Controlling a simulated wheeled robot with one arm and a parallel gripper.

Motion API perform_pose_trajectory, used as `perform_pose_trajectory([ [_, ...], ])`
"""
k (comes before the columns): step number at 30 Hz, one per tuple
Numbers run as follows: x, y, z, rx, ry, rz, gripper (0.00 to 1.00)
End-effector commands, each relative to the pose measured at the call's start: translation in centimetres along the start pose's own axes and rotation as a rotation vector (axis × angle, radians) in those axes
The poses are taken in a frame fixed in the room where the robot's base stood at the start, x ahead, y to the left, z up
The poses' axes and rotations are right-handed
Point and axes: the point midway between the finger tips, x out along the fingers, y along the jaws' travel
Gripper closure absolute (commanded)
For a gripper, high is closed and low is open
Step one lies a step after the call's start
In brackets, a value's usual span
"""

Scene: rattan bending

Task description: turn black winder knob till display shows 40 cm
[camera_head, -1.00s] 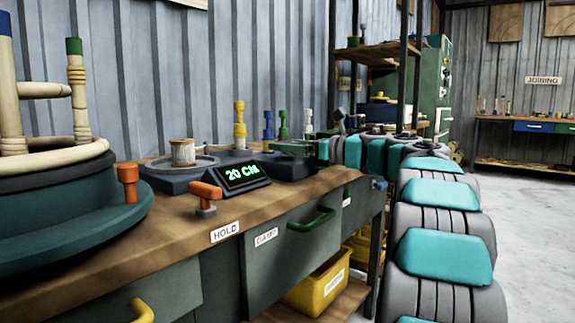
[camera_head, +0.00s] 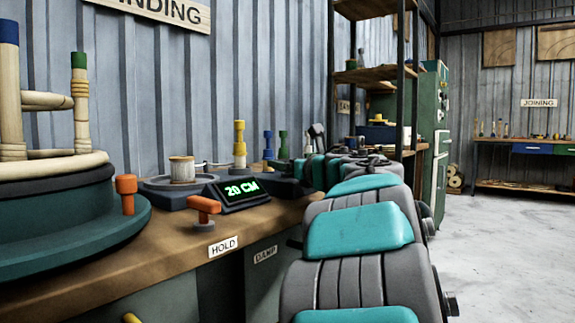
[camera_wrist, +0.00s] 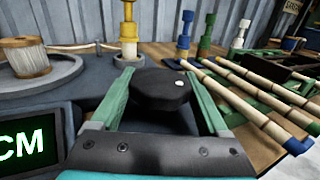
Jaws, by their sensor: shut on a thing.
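The black winder knob (camera_wrist: 160,90) is a round dark disc with a small white dot near its right edge. In the wrist view it sits between the two green fingers of my gripper (camera_wrist: 162,88), which is shut on it. In the head view my arm reaches over the bench and hides the knob. The display (camera_head: 240,190) reads 20 CM in green digits; its right end also shows in the wrist view (camera_wrist: 20,145). A wound spool (camera_head: 182,170) stands on the winder's round plate, left of the knob.
An orange-handled clamp (camera_head: 203,208) stands by the HOLD label at the bench's front edge. Yellow (camera_head: 239,145), blue (camera_head: 268,145) and green (camera_head: 283,145) pegs stand behind the winder. Bamboo-like poles (camera_wrist: 250,95) lie close to the right of the gripper. A green turntable (camera_head: 70,225) fills the left.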

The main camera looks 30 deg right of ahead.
Motion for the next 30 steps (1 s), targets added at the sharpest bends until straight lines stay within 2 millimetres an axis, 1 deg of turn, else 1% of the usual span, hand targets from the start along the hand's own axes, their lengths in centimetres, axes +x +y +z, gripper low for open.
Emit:
perform_pose_trajectory([
  [7, 0.07, 0.04, -0.03, -0.002, 0.001, -0.060, 0.77],
  [20, 0.06, 0.02, 0.05, 0.000, -0.001, -0.070, 0.77],
  [21, 0.06, 0.02, 0.05, 0.000, -0.001, -0.070, 0.20],
  [24, 0.06, 0.02, 0.05, 0.000, -0.001, -0.070, 0.09],
  [27, 0.06, 0.01, 0.04, 0.000, -0.001, -0.070, 0.00],
  [30, 0.06, 0.01, 0.03, 0.000, -0.001, -0.070, 0.00],
])
